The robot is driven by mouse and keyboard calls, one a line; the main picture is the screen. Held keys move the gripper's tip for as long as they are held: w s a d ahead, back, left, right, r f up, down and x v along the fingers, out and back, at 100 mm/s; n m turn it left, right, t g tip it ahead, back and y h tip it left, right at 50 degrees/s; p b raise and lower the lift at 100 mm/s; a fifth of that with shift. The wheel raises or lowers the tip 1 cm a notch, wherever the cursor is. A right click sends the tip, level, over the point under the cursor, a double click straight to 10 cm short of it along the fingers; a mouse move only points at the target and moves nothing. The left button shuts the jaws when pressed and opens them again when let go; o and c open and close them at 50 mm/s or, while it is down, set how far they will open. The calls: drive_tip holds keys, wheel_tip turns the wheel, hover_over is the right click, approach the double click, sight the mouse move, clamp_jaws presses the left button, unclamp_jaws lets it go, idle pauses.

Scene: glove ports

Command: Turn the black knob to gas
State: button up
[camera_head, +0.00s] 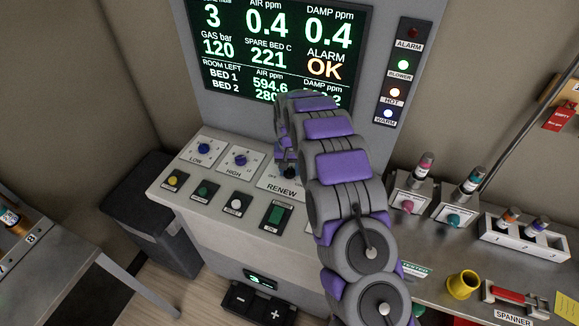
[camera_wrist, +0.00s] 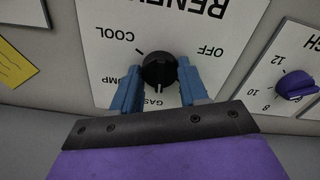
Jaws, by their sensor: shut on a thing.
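The black knob (camera_wrist: 159,70) sits on the white RENEW plate (camera_wrist: 190,28), whose lettering is upside down in the wrist view. The words COOL, OFF and GAS and a partly hidden "MP" stand around it. A pale mark on the knob points down in the picture, towards the GAS label (camera_wrist: 153,102). My gripper (camera_wrist: 158,76) has its two blue fingers on either side of the knob and is shut on it. In the head view my arm covers most of the RENEW plate (camera_head: 277,184); only a dark bit of the knob (camera_head: 291,172) shows.
A purple knob (camera_wrist: 296,85) on a numbered plate is beside the RENEW plate. The LOW knob (camera_head: 204,148), the HIGH knob (camera_head: 240,159) and a row of small buttons share the panel. A display (camera_head: 285,45) stands behind; a shelf with bottles and a yellow cup (camera_head: 463,284) is at right.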

sight(289, 169)
drive_tip(key=shift+m, duration=0.5)
drive_tip(key=o, duration=1.1)
drive_tip(key=shift+a, duration=0.1)
drive_tip(key=shift+c, duration=0.2)
wheel_tip(289, 169, up, 17)
drive_tip(key=p, duration=0.1)
drive_tip(key=shift+r, duration=0.15)
